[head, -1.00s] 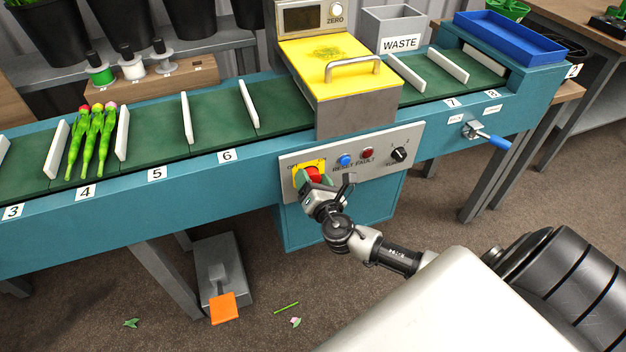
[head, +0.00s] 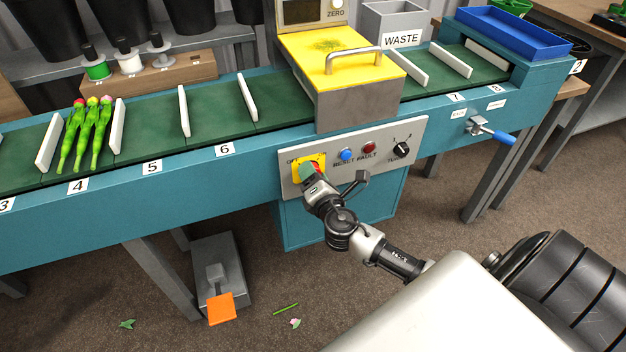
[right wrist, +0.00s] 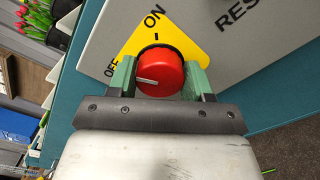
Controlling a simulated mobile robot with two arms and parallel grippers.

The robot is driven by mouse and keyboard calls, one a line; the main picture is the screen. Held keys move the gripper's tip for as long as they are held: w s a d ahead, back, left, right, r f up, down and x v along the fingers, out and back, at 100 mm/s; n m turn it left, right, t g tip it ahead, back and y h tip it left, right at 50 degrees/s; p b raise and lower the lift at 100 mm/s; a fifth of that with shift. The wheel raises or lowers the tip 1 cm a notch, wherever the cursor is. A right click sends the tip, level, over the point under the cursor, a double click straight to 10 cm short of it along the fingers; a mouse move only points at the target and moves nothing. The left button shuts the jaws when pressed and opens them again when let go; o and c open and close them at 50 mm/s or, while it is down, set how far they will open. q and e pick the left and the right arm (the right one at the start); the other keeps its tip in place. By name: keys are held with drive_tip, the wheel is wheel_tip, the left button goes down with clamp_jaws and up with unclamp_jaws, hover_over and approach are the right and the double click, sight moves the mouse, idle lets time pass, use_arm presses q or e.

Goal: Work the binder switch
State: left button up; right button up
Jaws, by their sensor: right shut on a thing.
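The binder switch is a red round knob (right wrist: 162,66) on a yellow plate (head: 297,172) marked OFF and ON, on the grey front panel. My right gripper (head: 311,173) is at the switch. In the right wrist view its green fingers (right wrist: 159,78) are shut on the knob from both sides. The knob's white line points left, to the OFF side, not to the ON mark above. In the head view the gripper hides much of the knob. My left gripper is in neither view.
The grey panel (head: 420,128) also has a blue button (head: 346,155), a red lamp (head: 369,147) and a black selector (head: 401,149) right of the switch. A lever with a blue handle (head: 502,136) sticks out farther right. A pedal (head: 221,308) stands on the floor below.

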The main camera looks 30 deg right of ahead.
drive_tip(key=m+b, duration=0.2)
drive_tip(key=m, duration=0.3)
drive_tip(key=shift+f+m, duration=0.15)
drive_tip(key=shift+m, duration=0.15)
drive_tip(key=m, duration=0.2)
drive_tip(key=shift+m+b, duration=0.35)
drive_tip(key=shift+m, duration=2.15)
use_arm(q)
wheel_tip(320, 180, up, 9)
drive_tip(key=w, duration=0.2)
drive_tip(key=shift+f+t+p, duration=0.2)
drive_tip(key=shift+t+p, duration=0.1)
use_arm(e)
drive_tip(key=shift+m, duration=0.6)
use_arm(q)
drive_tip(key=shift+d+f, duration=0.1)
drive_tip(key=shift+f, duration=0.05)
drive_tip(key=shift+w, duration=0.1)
use_arm(e)
drive_tip(key=o, duration=0.9)
drive_tip(key=shift+o, duration=0.2)
